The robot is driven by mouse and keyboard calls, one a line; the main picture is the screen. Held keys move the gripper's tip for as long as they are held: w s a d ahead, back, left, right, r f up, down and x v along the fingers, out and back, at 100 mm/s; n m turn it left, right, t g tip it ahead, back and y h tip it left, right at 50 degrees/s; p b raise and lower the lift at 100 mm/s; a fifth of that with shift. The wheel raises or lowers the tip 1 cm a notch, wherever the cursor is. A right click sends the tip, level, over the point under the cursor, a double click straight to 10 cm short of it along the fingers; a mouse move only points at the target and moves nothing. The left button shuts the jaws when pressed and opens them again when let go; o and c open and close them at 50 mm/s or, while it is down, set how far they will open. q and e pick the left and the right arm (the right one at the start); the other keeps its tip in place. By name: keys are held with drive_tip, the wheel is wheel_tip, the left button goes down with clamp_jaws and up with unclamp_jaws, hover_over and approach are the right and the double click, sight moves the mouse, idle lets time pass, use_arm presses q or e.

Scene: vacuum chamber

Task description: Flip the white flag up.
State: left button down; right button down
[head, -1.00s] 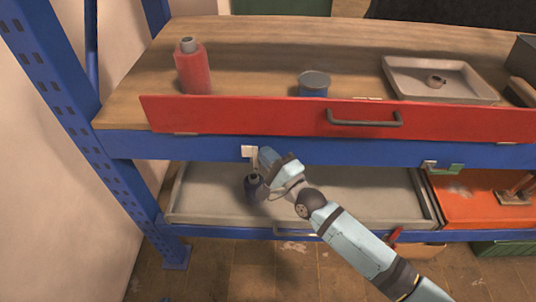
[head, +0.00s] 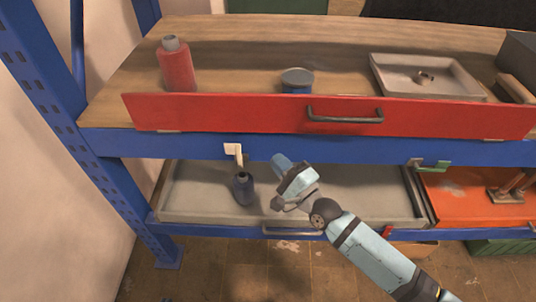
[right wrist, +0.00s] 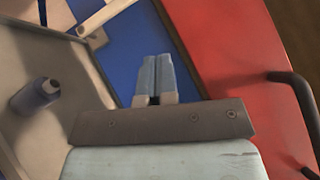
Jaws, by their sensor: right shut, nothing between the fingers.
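The white flag (head: 233,149) is on the front of the blue beam, below the red front board. A short pale arm runs down from its plate; I cannot tell its exact angle. A pale bar, likely the flag's arm (right wrist: 105,16), shows at the top left of the right wrist view. My right gripper (head: 278,160) is to the right of the flag, apart from it, in front of the beam. Its fingers (right wrist: 156,68) are together, with nothing between them. My left gripper is not in view.
A dark bottle (head: 243,188) stands in the grey tray (head: 340,205) under the flag. A green flag (head: 432,165) is farther right on the beam. The red board (head: 220,113) has a dark handle (head: 345,115). A red bottle (head: 177,66) stands above.

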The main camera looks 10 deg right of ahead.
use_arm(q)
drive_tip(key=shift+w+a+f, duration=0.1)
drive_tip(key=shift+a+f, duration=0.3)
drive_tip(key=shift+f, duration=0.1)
use_arm(e)
drive_tip(key=s, duration=0.1)
drive_tip(key=s+d, duration=0.1)
drive_tip(key=s, duration=0.1)
drive_tip(key=s+d, duration=0.1)
drive_tip(key=shift+s+d+r, duration=0.1)
drive_tip(key=shift+s+d, duration=0.05)
drive_tip(key=shift+s, duration=0.25)
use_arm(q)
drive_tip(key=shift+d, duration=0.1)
